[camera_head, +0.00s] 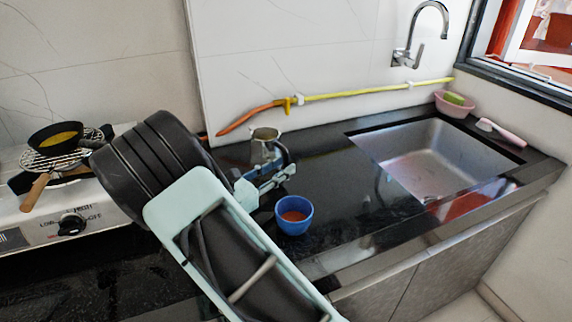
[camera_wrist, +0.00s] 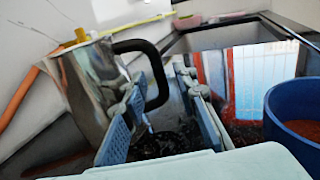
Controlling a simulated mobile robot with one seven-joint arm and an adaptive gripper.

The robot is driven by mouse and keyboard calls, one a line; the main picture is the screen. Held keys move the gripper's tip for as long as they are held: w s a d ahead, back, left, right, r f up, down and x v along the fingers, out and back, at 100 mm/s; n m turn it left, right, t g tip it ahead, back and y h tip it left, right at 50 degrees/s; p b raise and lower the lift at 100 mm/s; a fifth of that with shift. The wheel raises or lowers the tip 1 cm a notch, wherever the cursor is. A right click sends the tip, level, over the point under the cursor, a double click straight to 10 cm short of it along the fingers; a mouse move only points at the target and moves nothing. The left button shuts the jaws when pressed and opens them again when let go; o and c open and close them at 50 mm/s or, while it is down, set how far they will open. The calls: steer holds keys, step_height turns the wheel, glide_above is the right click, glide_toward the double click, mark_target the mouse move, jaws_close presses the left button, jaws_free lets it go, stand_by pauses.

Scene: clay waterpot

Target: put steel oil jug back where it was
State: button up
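The steel oil jug (camera_head: 264,147) stands upright on the black counter, with its handle side toward my gripper. In the wrist view the jug (camera_wrist: 84,88) is large at the left, and its black handle (camera_wrist: 158,72) curves out to the right. My gripper (camera_head: 268,184) is low over the counter beside the jug. In the wrist view its two fingers (camera_wrist: 165,115) are apart, with the lower part of the handle showing between them. I cannot tell whether either finger touches the handle. My arm hides part of the counter in the head view.
A blue cup (camera_head: 294,216) with reddish contents stands close to the right of my gripper. The sink (camera_head: 430,165) is further right. A stove (camera_head: 50,225) with a small pan (camera_head: 56,145) is at left. A yellow and orange hose (camera_head: 345,94) runs along the wall.

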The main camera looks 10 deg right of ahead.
steer(key=v, duration=0.9)
steer(key=shift+s+a+p, duration=0.15)
steer(key=shift+a+p, duration=0.1)
steer(key=shift+p, duration=0.15)
